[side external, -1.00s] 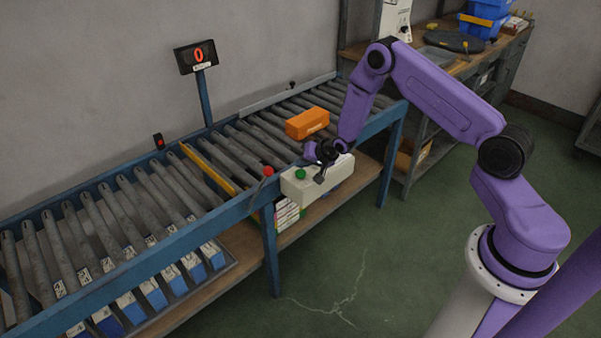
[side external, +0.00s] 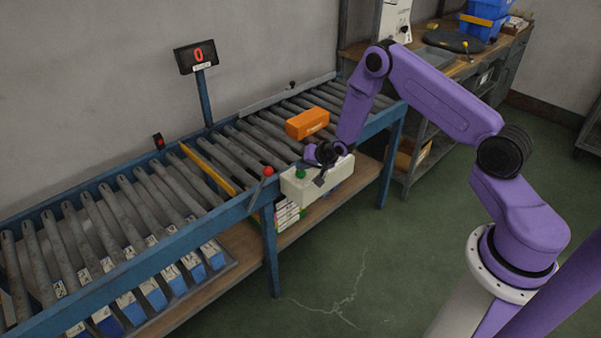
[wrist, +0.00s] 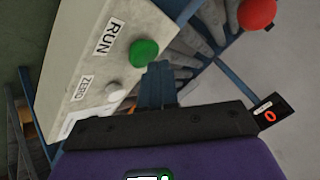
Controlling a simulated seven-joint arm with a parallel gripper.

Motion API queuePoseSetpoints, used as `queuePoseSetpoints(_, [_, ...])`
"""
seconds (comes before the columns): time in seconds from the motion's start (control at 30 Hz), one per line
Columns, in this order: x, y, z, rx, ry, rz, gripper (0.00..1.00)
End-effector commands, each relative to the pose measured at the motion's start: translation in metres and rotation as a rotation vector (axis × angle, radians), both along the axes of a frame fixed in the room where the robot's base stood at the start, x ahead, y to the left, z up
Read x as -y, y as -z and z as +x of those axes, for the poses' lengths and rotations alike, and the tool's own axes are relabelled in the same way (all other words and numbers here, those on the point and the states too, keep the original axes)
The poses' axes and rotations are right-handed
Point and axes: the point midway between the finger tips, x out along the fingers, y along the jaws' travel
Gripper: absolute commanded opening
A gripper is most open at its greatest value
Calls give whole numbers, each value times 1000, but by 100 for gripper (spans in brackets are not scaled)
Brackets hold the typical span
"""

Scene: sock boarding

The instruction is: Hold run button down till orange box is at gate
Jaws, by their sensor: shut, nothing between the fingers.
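The orange box (side external: 307,123) rests on the rollers of the conveyor, right of the yellow gate bar (side external: 210,168), with a clear gap between them. The green run button (side external: 300,174) sits on a pale control box at the conveyor's near side. In the wrist view the green button (wrist: 144,53) is beside the RUN label (wrist: 109,36). My gripper (wrist: 159,70) is shut and empty, its blue fingertips close to the button's edge. I cannot tell whether they touch it. In the side view my gripper (side external: 307,161) is just above the button.
A grey button (wrist: 112,87) by the ZERO label is on the same box. A red-knobbed lever (side external: 268,171) stands left of the box. The display (side external: 196,56) reads 0. Rollers between the orange box and the yellow bar are clear.

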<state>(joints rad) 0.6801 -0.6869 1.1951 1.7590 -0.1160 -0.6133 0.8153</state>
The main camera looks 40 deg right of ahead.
Motion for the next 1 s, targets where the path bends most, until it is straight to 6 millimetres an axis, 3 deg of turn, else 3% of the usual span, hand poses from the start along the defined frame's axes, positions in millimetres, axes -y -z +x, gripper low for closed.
queuePoseSetpoints(1.0, [0, 10, 0, 0, 0, 0, 0])
